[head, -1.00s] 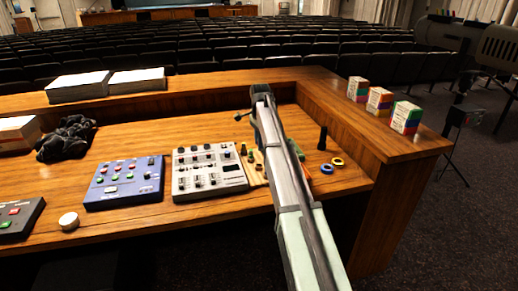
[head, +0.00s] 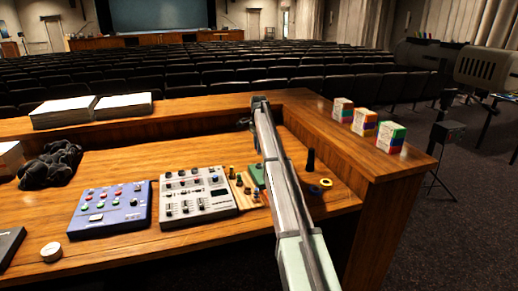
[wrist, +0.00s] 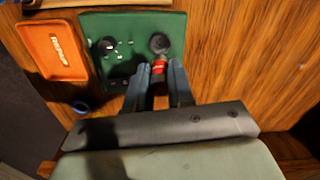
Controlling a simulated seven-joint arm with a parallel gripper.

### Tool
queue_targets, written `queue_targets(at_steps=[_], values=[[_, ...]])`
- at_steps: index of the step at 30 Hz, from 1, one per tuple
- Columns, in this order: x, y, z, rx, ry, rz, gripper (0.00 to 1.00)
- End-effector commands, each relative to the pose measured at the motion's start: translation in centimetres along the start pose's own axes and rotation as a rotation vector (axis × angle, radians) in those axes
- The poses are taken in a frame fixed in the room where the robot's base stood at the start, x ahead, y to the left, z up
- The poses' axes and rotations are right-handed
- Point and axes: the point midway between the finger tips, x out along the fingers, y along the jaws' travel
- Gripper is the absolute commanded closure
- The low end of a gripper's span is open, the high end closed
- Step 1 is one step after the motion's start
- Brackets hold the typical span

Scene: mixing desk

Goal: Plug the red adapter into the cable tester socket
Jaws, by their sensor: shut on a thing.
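The green cable tester (wrist: 128,72) lies near the top of the wrist view, with two dark round sockets on its face. The right-hand socket (wrist: 159,43) is just beyond my fingertips. My gripper (wrist: 159,72) is shut on the red adapter (wrist: 159,66), which points toward that socket. I cannot tell whether the adapter touches the socket or is apart from it. In the head view my arm covers most of the tester (head: 257,177), and the fingertips and adapter are hidden.
An orange case (wrist: 54,52) is beside the tester, and a blue ring (wrist: 80,107) lies near it. In the head view, a grey mixer (head: 196,193) and a wooden rack (head: 247,192) stand left of my arm. A black cylinder (head: 310,160) and yellow ring (head: 325,182) are right.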

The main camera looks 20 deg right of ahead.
Motion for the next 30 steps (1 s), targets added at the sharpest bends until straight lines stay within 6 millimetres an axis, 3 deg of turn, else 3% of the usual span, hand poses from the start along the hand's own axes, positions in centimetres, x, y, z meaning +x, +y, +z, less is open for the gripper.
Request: queue_targets(at_steps=[21,30], values=[[5.1,0.1,0.0,0.0,0.0,0.0,1.0],[5.6,0.0,0.0,0.0,0.0,0.0,1.0]])
